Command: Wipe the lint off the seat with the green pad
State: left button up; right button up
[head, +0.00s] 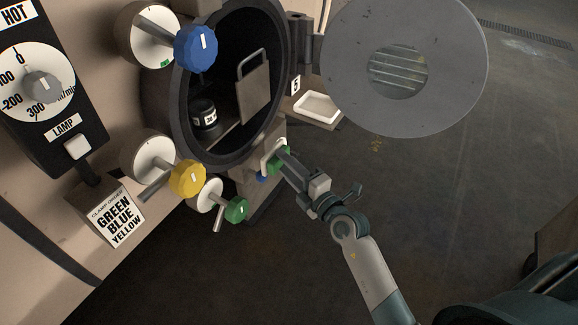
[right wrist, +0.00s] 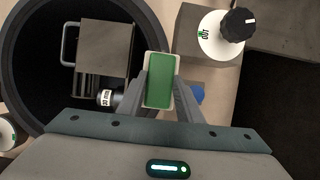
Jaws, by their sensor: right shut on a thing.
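My right gripper (head: 284,156) is shut on the green pad, a green block with a pale edge (head: 275,162). In the right wrist view the pad (right wrist: 159,82) sits between the two fingers of my right gripper (right wrist: 160,92). It is just beside the lower right of the dark round rim (head: 185,130) of the open vessel, which I take for the seat. I cannot tell whether the pad touches the rim. The rim also shows in the right wrist view (right wrist: 14,75). I cannot make out lint on it. My left gripper is not in view.
The round grey door (head: 405,65) stands open at the right. A blue knob (head: 196,48), a yellow knob (head: 187,179) and a green knob (head: 236,209) stick out near the rim. A white tray (head: 317,107) is below the hinge. A metal plate with a handle (head: 254,90) is inside the vessel.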

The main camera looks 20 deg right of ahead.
aim_at(270, 158)
jog(key=shift+w+a+b, duration=0.2)
jog(key=shift+w+a, duration=0.55)
jog(key=shift+w, duration=0.25)
jog(key=shift+w+a+b, duration=0.2)
jog(key=shift+w+a, duration=0.55)
jog(key=shift+w, duration=0.25)
jog(key=shift+w+a, duration=0.6)
jog(key=shift+w, duration=0.15)
jog(key=shift+d, duration=0.1)
jog(key=shift+w+d+p, duration=0.15)
jog(key=shift+w+d, duration=0.35)
jog(key=shift+d, duration=0.2)
jog(key=shift+w+d+p, duration=0.15)
jog(key=shift+w+d, duration=0.35)
jog(key=shift+d, duration=0.15)
jog(key=shift+w+d, duration=1.15)
jog(key=shift+d, duration=0.1)
jog(key=shift+d, duration=0.1)
